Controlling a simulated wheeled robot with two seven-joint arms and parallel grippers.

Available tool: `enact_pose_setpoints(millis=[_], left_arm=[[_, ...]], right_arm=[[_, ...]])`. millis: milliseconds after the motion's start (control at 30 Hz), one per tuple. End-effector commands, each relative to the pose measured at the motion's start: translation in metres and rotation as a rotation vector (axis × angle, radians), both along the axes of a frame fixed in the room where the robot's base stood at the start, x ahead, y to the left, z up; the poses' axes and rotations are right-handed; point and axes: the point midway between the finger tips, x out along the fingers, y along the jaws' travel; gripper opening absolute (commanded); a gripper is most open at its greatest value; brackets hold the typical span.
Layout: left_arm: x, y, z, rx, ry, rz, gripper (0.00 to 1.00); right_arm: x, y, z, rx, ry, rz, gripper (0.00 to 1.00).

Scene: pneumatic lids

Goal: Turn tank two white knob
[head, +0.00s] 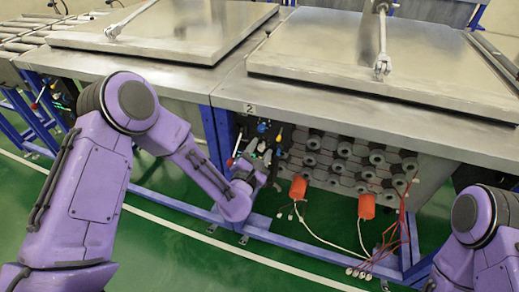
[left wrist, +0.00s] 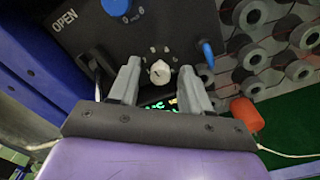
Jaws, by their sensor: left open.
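The white knob (left wrist: 160,73) sits on a dark control panel (left wrist: 150,40) in the left wrist view. My left gripper (left wrist: 158,82) is open, with one grey finger on each side of the knob. Gaps show between the knob and both fingers; I cannot tell how far the fingertips are from the panel. In the head view my left gripper (head: 264,160) is at the panel under the edge of the tank labelled 2 (head: 249,108). I cannot make out the white knob there. My right gripper is out of the picture.
A blue dial (left wrist: 116,7) and a blue lever (left wrist: 207,52) are close to the white knob. Orange cylinders (head: 298,188) with loose cables hang to the right. A blue frame post (head: 224,130) stands left of the gripper. The tank lid (head: 330,45) is closed above.

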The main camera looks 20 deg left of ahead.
Motion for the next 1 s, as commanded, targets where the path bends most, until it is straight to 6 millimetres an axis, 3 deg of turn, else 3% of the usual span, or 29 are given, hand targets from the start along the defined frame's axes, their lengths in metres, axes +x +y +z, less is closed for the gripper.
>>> enact_pose_setpoints(millis=[233, 367, 400, 967, 1000], left_arm=[[0.0015, -0.0003, -0.0004, 0.001, 0.001, -0.001, 0.48], [0.0013, -0.0001, -0.0004, 0.002, 0.001, -0.001, 0.06], [0.0013, -0.0001, -0.0004, 0.002, 0.001, -0.001, 0.0], [0.0009, -0.0001, -0.0006, 0.144, -0.003, -0.001, 0.0], [0.0009, -0.0001, -0.0006, 0.144, -0.003, -0.001, 0.26]], right_arm=[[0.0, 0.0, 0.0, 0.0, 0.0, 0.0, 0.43], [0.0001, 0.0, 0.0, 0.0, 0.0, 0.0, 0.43], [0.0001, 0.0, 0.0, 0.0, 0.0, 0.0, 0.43], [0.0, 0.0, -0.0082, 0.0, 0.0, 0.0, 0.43], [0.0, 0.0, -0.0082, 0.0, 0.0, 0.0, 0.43]])
